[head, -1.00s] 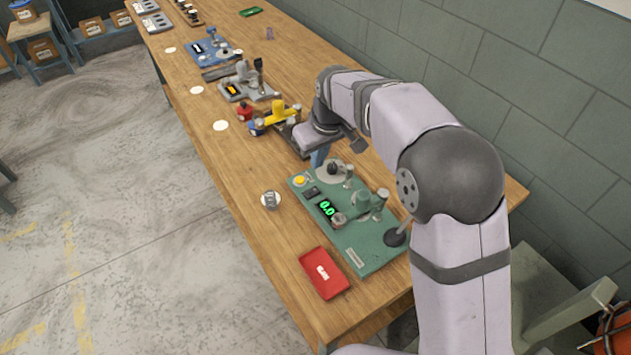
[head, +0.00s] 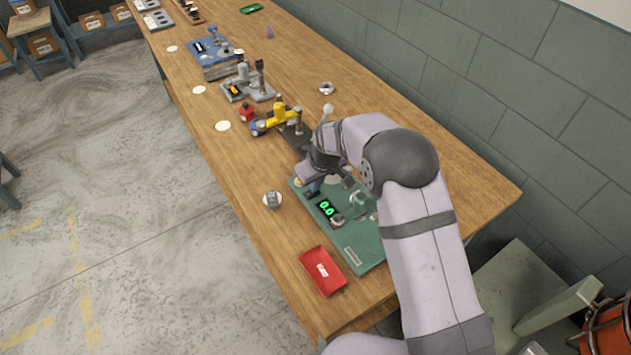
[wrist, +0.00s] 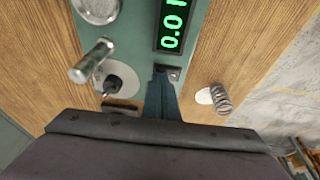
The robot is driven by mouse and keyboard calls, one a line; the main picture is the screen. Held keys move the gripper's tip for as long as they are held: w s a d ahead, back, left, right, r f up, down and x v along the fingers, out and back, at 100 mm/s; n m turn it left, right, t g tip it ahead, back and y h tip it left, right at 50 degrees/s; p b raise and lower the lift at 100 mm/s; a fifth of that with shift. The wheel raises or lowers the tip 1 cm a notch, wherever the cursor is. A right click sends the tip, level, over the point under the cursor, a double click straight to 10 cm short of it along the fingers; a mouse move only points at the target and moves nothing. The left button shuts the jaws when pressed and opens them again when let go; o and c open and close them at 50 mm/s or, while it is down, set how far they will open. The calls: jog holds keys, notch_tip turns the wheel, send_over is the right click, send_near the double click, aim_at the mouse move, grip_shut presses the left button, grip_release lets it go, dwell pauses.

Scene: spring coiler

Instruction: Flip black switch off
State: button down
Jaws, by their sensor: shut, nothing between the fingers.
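The green spring coiler (head: 352,240) stands at the near end of the bench, its green display reading 0.0. In the wrist view the black switch (wrist: 174,72) is a small dark block on the green plate, just below the display (wrist: 171,25). My gripper (wrist: 161,76) is shut and empty, with its blue-grey fingertips right beside the switch. I cannot tell whether they touch it. In the head view my gripper (head: 311,188) is low over the left end of the coiler and hides the switch. The switch's on or off position is not clear.
A coiled spring (wrist: 221,98) stands on a white disc beside the coiler. Metal posts (wrist: 92,62) and a round knob rise from the plate near my fingers. A red tray (head: 323,271) lies in front. Other machines stand farther along the bench (head: 400,130).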

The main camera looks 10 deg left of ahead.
aim_at(310, 195)
dwell(0.3)
jog(key=shift+w+d+f+b, duration=0.1)
jog(key=shift+f+b, duration=0.15)
jog(key=shift+b, duration=0.25)
jog(key=shift+s, duration=0.2)
jog(key=shift+s+a+r, duration=0.15)
jog(key=shift+s+a, duration=0.25)
jog(key=shift+a, duration=0.2)
jog(key=shift+r+p, duration=0.15)
jog(key=shift+p, duration=0.15)
notch_tip(310, 195, up, 4)
jog(key=p, duration=0.2)
jog(key=shift+s+a+p, duration=0.15)
jog(key=shift+p, duration=0.15)
jog(key=b+v, duration=0.4)
jog(key=v, duration=0.5)
jog(key=shift+r, duration=0.35)
jog(key=shift+s, duration=0.1)
